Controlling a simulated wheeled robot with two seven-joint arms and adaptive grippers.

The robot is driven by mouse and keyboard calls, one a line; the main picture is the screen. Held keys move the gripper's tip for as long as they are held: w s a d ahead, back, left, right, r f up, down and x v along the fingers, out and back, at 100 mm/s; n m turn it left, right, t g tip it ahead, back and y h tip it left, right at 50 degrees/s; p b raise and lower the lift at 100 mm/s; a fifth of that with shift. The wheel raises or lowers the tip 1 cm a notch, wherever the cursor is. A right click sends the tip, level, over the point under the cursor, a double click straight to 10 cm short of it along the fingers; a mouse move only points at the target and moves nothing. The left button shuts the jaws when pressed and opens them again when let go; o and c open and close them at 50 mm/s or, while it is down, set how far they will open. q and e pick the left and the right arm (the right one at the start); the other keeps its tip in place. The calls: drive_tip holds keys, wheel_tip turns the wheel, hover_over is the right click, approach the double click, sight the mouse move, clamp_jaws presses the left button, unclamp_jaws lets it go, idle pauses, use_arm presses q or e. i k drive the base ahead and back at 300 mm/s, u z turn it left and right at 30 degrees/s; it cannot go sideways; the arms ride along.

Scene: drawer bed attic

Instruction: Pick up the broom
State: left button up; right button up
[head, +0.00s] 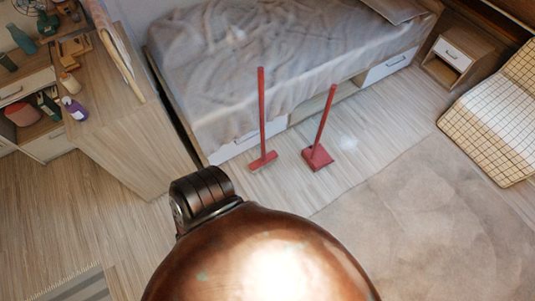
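A red broom (262,110) stands upright on the wooden floor, in front of the bed, near the middle of the head view. Its long thin handle rises from a small narrow head (263,161). To its right stands a red long-handled dustpan (317,157), with its handle leaning slightly to the right. The two stand apart. Neither of my grippers shows in the head view. A large copper-coloured rounded part with a dark ribbed piece fills the bottom middle and hides the floor there.
The bed (235,60) with grey bedding and drawers stands behind the broom. A wooden desk (120,130) with bottles and open drawers is at left. A grey rug (430,210) lies at right, beside a checked cushion seat (495,120). A small nightstand (455,55) is at upper right.

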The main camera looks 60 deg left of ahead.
sight(265, 159)
drive_tip(key=u, duration=0.6)
drive_tip(key=i, duration=0.85)
drive_tip(key=u, duration=0.75)
